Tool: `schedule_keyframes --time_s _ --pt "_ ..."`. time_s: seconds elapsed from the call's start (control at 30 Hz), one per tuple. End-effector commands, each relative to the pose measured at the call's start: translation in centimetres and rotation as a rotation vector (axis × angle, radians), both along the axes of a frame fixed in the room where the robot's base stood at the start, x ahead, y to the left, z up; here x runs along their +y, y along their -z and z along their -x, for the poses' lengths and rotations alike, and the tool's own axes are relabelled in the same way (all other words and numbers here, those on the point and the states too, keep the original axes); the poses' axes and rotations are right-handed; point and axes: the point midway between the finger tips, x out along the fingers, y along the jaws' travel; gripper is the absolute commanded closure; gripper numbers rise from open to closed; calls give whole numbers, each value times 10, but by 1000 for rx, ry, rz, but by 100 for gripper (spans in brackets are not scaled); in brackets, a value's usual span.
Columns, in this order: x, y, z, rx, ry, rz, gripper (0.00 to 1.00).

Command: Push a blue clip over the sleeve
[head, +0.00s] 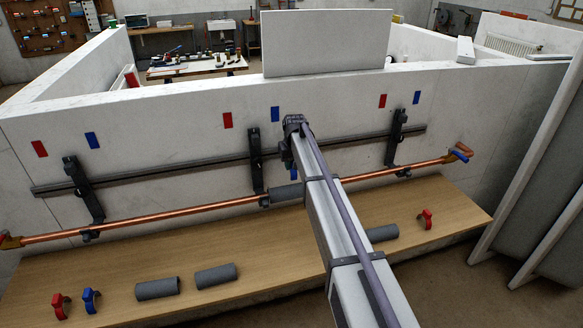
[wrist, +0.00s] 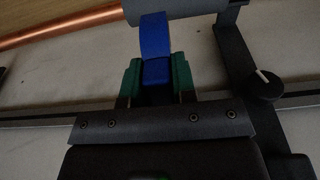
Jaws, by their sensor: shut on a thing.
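My gripper (wrist: 156,82) has green fingers shut on a blue clip (wrist: 155,48) in the wrist view. The clip's far end overlaps the lower edge of a grey sleeve (wrist: 190,8) there; I cannot tell whether they touch. In the head view the grey sleeve (head: 284,194) sits around the copper pipe (head: 190,211), just left of my arm. Another blue clip (head: 90,299) stands on the wooden bench at the front left.
Brackets on a dark rail (head: 330,144) hold the pipe against the white wall. Red clips (head: 60,305) (head: 425,219) and loose grey sleeves (head: 157,289) (head: 215,276) (head: 381,233) lie on the bench (head: 275,262). A bracket with a black knob (wrist: 265,85) is close at right.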

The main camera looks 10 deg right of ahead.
Motion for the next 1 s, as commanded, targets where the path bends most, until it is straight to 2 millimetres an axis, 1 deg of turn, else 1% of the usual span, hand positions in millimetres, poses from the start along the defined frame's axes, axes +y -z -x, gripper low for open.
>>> schedule_keyframes --time_s 0.13,0.27,0.37,0.8,0.9,1.0 --pt "0 2 1 -8 2 -1 98" --pt "0 9 1 -8 1 -1 98" --pt "0 20 1 -7 1 -1 98" --pt "0 78 1 -7 0 -1 98" --pt "0 87 1 -7 0 -1 98" --pt "0 91 1 -7 0 -1 98"
